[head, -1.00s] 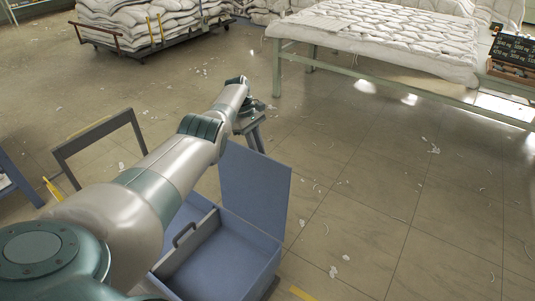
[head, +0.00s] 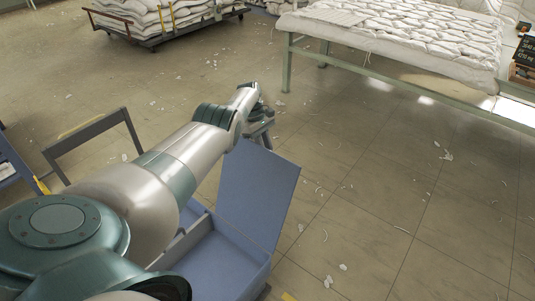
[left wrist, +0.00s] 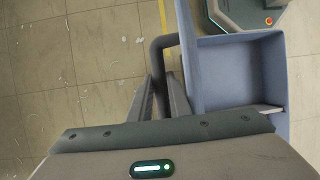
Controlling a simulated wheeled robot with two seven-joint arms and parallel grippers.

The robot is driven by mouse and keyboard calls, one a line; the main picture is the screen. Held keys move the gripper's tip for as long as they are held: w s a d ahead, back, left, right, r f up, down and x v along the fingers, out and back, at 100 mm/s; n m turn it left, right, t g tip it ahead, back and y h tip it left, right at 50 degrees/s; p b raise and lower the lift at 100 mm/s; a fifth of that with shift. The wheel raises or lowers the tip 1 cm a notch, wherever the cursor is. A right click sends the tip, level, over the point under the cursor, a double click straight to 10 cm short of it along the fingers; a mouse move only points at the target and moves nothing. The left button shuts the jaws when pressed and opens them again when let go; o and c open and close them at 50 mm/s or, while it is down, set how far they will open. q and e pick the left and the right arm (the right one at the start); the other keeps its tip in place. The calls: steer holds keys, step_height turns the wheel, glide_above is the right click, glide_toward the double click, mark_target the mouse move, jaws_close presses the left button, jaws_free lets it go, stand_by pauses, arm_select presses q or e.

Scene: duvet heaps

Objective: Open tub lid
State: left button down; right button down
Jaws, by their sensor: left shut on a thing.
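The blue tub (head: 228,262) stands on the floor below my left arm, partly hidden by it. Its flat blue lid (head: 258,192) stands steeply raised on the tub's far side. In the left wrist view the lid (left wrist: 187,50) shows nearly edge-on, with the tub's hollow inside (left wrist: 240,75) to its right. My left gripper (head: 262,128) is at the lid's upper edge. In the left wrist view its fingers (left wrist: 165,92) are shut on the dark bar handle (left wrist: 157,58) beside the lid. My right gripper is not in view.
A dark grey frame (head: 95,145) stands at left. A bench with a quilted white duvet (head: 410,35) is at the back right. A cart of folded duvets (head: 165,20) is at the back left. The floor right of the tub is open, with small white scraps.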

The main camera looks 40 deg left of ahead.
arm_select(q)
steer(key=c, duration=2)
jaws_free()
steer(key=shift+w+d+f, duration=0.1)
steer(key=shift+f, duration=0.1)
steer(key=shift+w+f, duration=0.15)
steer(key=shift+w, duration=0.05)
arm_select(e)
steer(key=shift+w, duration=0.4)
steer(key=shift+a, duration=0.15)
